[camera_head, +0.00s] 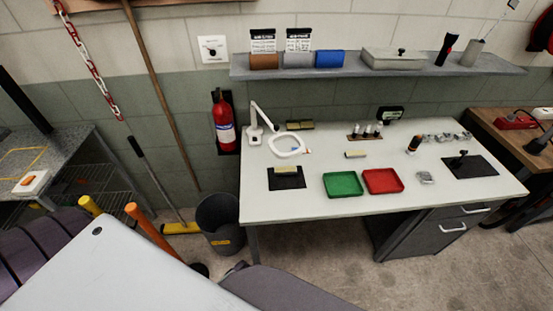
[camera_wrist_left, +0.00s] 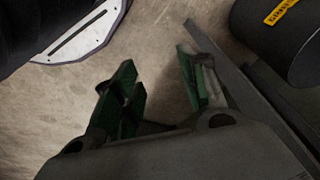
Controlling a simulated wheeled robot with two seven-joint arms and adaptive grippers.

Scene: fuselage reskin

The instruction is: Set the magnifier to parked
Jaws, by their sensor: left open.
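The magnifier (camera_head: 285,145) is a white ring lens on a white jointed arm, at the back left of the white workbench. Its base stands near the bench's left back corner, and the ring hangs out over the bench top to the right of it. My left gripper (camera_wrist_left: 160,85) shows in the left wrist view, with its two green-padded fingers apart and nothing between them. It is over the concrete floor, away from the magnifier. Neither gripper is in the head view.
On the workbench (camera_head: 300,206) are a green tray (camera_head: 343,184), a red tray (camera_head: 383,181), a black mat (camera_head: 286,183) and small parts. A dark bin (camera_head: 220,226) stands at its left; it also shows in the left wrist view (camera_wrist_left: 275,40). A shelf (camera_head: 380,71) hangs above.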

